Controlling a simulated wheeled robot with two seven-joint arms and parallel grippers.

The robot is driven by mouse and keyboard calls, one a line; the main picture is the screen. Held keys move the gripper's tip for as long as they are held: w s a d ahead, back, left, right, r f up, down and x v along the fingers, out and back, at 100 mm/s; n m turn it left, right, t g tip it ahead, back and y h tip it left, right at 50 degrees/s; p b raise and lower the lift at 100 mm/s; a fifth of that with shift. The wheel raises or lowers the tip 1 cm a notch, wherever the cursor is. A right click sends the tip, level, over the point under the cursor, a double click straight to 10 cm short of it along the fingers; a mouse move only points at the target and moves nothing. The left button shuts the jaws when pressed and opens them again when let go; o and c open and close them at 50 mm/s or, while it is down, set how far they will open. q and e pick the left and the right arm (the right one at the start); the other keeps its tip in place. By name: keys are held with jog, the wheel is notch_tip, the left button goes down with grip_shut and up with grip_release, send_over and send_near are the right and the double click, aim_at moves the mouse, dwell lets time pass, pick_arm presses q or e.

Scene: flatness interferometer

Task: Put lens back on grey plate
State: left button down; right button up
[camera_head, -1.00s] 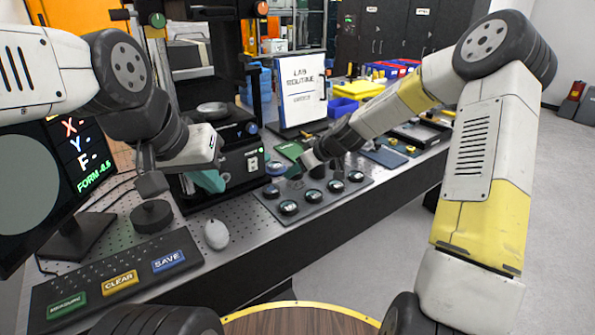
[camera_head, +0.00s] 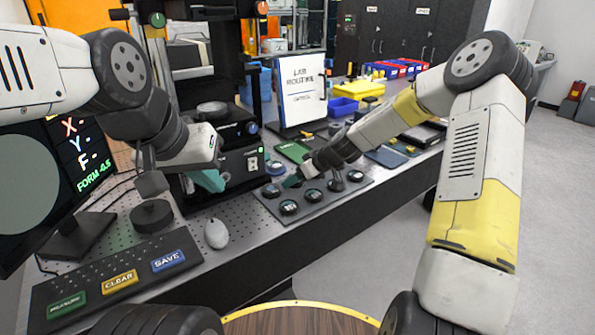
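The grey plate (camera_head: 318,204) lies near the front edge of the bench, with several dark-rimmed round lenses on it, such as one at its front (camera_head: 289,208) and one in its middle (camera_head: 312,196). Another round piece (camera_head: 275,168) sits just behind the plate, beside the instrument. My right gripper (camera_head: 291,182) is low over the back left part of the plate, its teal fingertips close to a lens (camera_head: 271,190). Whether it holds anything is too small to tell. My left gripper (camera_head: 210,181) hangs in front of the interferometer (camera_head: 240,165); its opening is not clear.
A monitor (camera_head: 35,185) stands at the left, with a button panel (camera_head: 118,280) and a white mouse (camera_head: 216,234) before it. A sign (camera_head: 302,90), blue and yellow bins (camera_head: 342,107) and a green mat (camera_head: 292,151) are behind the plate.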

jog(key=shift+r, duration=0.2)
jog(key=v, duration=1)
jog(key=shift+s+d+r, duration=0.1)
jog(key=shift+d+r, duration=0.1)
jog(key=shift+d, duration=0.05)
jog(key=shift+s+d+r, duration=0.2)
jog(key=shift+s+r, duration=0.15)
jog(key=shift+r, duration=0.1)
jog(key=s+d+r+m+h, duration=0.1)
jog(key=s+d+r+m, duration=0.1)
jog(key=s, duration=0.8)
jog(key=s+d+r+m+h, duration=0.2)
jog(key=s+d+r+m, duration=0.1)
jog(key=s+r, duration=0.4)
jog(key=s+d+r+m+h, duration=0.1)
jog(key=s+d+r+m, duration=0.1)
jog(key=s, duration=1.1)
notch_tip(320, 180, up, 3)
jog(key=shift+d+f+m, duration=0.15)
jog(key=shift+d+m, duration=0.2)
jog(key=shift+m, duration=0.55)
jog(key=shift+w, duration=0.1)
